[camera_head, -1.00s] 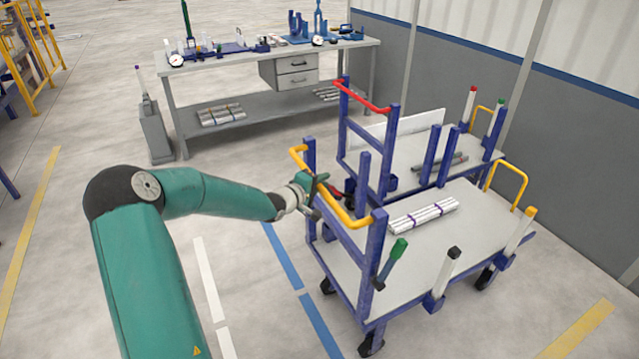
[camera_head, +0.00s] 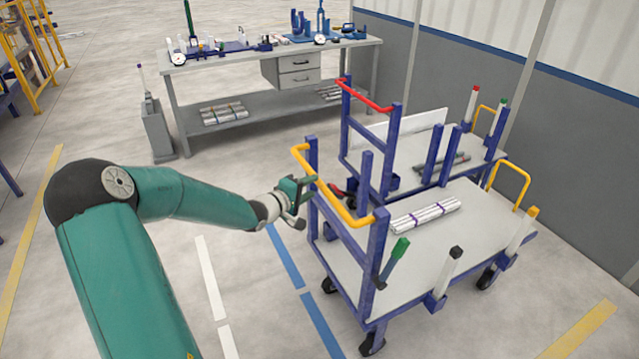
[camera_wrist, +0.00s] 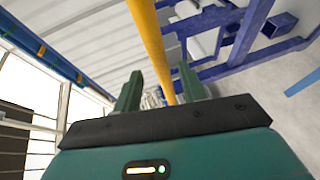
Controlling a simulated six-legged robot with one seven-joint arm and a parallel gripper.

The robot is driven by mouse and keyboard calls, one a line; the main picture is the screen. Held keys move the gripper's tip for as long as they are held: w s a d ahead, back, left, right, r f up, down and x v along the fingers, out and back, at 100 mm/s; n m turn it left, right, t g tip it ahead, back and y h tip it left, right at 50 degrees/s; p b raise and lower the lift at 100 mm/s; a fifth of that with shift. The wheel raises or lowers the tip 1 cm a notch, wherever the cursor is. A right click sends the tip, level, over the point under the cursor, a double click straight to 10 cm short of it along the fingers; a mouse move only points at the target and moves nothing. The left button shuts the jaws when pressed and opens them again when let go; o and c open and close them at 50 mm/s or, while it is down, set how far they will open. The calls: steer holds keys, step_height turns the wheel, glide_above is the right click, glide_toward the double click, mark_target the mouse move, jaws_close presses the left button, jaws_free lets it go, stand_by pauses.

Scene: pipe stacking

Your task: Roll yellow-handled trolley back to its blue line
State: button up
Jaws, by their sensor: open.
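The yellow-handled trolley (camera_head: 480,228) has a blue frame and a grey deck. Its yellow handle (camera_head: 335,192) is at the left end and also shows in the wrist view (camera_wrist: 149,40). My gripper (camera_head: 304,202) is open and empty just left of the handle, with a small gap in the head view. In the wrist view the bar runs between my open fingers (camera_wrist: 160,92), seemingly beyond the tips. The blue line (camera_head: 285,256) is a broken floor stripe. The trolley's left wheels stand just right of it.
A red-handled trolley (camera_head: 368,97) stands close behind. White pipes (camera_head: 424,216) lie on the near deck. A workbench (camera_head: 225,57) is at the back. A grey wall (camera_head: 560,110) bounds the right. A white floor line (camera_head: 211,277) and open floor lie left.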

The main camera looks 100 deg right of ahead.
steer(key=v, duration=0.7)
steer(key=shift+w, duration=0.1)
steer(key=w+a+r+n+t+y, duration=0.1)
steer(key=w+a+r+t, duration=0.15)
steer(key=w+a, duration=0.65)
steer(key=w+a+r+t, duration=0.1)
steer(key=w+a+t, duration=0.25)
steer(key=w, duration=1.05)
steer(key=w+a+r+n+t+y, duration=0.1)
steer(key=w+a+r+t, duration=0.3)
steer(key=w, duration=0.8)
steer(key=w+a+n+t+y, duration=0.1)
steer(key=w+a+n+t, duration=0.1)
steer(key=w+a, duration=0.6)
steer(key=a+r+n+t+y, duration=0.3)
steer(key=a+n, duration=0.1)
steer(key=a, duration=1.2)
steer(key=w+a+r+n+t+y, duration=0.1)
steer(key=a+r+n+t+y, duration=0.2)
steer(key=a, duration=1.3)
steer(key=shift+a+r+n+t, duration=0.25)
steer(key=shift+r+n+t, duration=0.05)
steer(key=shift+r+n, duration=0.1)
steer(key=shift+w, duration=0.1)
steer(key=shift+c, duration=0.5)
